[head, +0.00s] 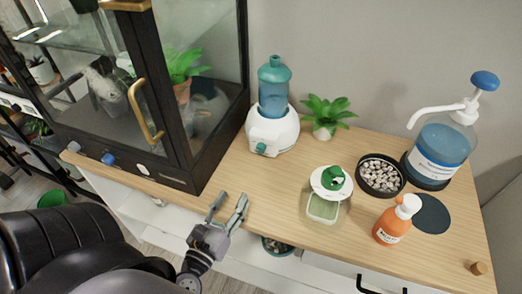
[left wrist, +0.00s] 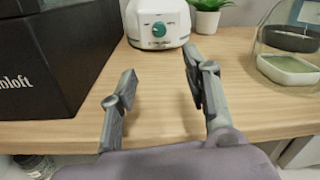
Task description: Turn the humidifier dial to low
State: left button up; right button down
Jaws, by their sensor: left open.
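The humidifier (head: 272,131) is a white rounded base with a teal water bottle on top, standing on the wooden counter beside the glass cabinet. Its teal dial (head: 261,148) is on the front of the base. In the left wrist view the dial (left wrist: 159,30) sits at the top centre with small dark marks around it, too small to read. My left gripper (head: 229,204) is open and empty near the counter's front edge. In the left wrist view its two fingers (left wrist: 158,88) are spread apart, pointing toward the humidifier, with bare counter between. My right gripper is not seen.
A black-framed glass cabinet (head: 180,158) stands left of the humidifier. To the right are a small potted plant (head: 325,116), a green-lidded container (head: 324,205), a pebble dish (head: 381,176), an orange spray bottle (head: 397,221) and a blue pump bottle (head: 441,146). Counter before the dial is clear.

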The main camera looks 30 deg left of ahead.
pick_arm(q)
jog(key=p, duration=0.2)
send_near(259, 151)
jog(key=w, duration=0.2)
jog(key=w+a+p, duration=0.1)
jog(key=w, duration=0.2)
jog(key=w+p, duration=0.1)
jog(key=w, duration=0.2)
jog(key=shift+w+a, duration=0.1)
jog(key=shift+a, duration=0.15)
grip_shut()
